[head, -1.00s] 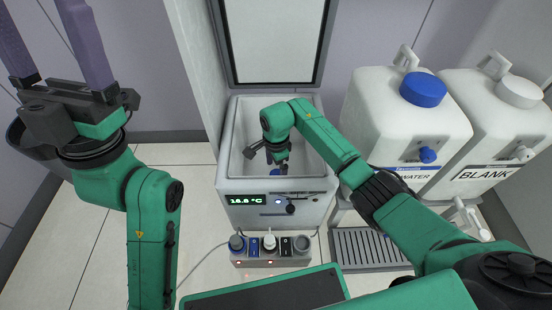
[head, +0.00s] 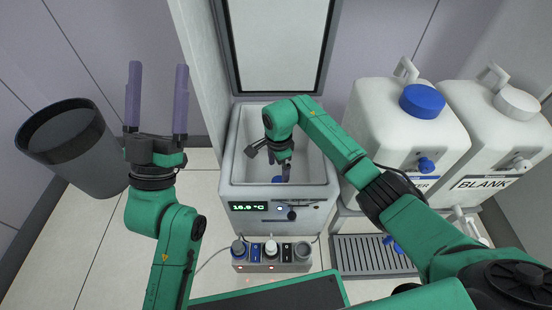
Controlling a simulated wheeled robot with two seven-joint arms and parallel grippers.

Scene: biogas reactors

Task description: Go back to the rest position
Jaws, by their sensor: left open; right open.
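My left gripper (head: 157,100) is raised at the left, in front of the wall. Its two purple fingers point up and stand wide apart, with nothing between them. My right arm reaches over from the right into the open white water bath (head: 234,150). My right gripper (head: 283,176) points down inside the bath. A small blue thing (head: 278,179) shows by its fingertips, partly hidden by the gripper. I cannot tell whether they touch.
The bath's lid (head: 278,45) stands open behind. A small holder (head: 271,256) with several bottles stands in front of the bath. White canisters (head: 402,130) with blue and white caps stand at the right. A dark bin (head: 70,145) stands at the left, beside my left gripper.

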